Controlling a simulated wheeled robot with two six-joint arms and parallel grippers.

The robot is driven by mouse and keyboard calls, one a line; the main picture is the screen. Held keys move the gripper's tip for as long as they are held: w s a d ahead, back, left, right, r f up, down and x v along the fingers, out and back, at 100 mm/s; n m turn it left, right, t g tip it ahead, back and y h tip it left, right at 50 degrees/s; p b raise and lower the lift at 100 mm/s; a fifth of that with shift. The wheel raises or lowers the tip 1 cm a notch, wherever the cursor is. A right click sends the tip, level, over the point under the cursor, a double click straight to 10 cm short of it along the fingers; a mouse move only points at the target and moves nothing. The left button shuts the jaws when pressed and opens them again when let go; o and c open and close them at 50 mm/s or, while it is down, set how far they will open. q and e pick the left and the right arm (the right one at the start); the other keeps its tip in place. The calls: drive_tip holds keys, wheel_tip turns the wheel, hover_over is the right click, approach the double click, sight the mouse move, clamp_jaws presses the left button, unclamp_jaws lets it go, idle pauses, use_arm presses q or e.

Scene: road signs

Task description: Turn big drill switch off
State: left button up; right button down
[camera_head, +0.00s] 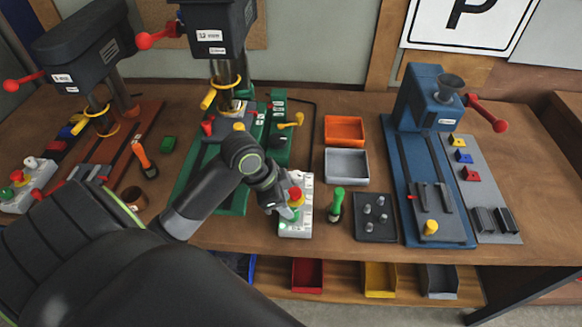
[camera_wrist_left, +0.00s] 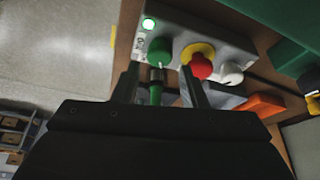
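A light grey switch box (camera_head: 296,222) stands near the table's front edge, in front of the drill on the green base (camera_head: 215,40). In the left wrist view the box (camera_wrist_left: 180,30) has a glowing green lamp (camera_wrist_left: 149,24), a green button (camera_wrist_left: 159,52), a red mushroom button on a yellow ring (camera_wrist_left: 200,66) and a white knob (camera_wrist_left: 231,73). My left gripper (camera_wrist_left: 160,80) is open, its fingers reaching toward the box with the green button showing between their tips. I cannot tell whether they touch it. In the head view the gripper (camera_head: 284,208) partly covers the box. My right gripper is out of view.
A green-handled tool (camera_head: 337,205) stands right of the box. An orange bin (camera_head: 345,130), a grey bin (camera_head: 347,165) and a dark tray of pegs (camera_head: 376,230) lie close by. A second drill (camera_head: 85,50) and its control box (camera_head: 28,187) are at left.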

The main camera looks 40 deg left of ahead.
use_arm(q)
drive_tip(key=shift+x, duration=2.15)
drive_tip(key=c, duration=0.7)
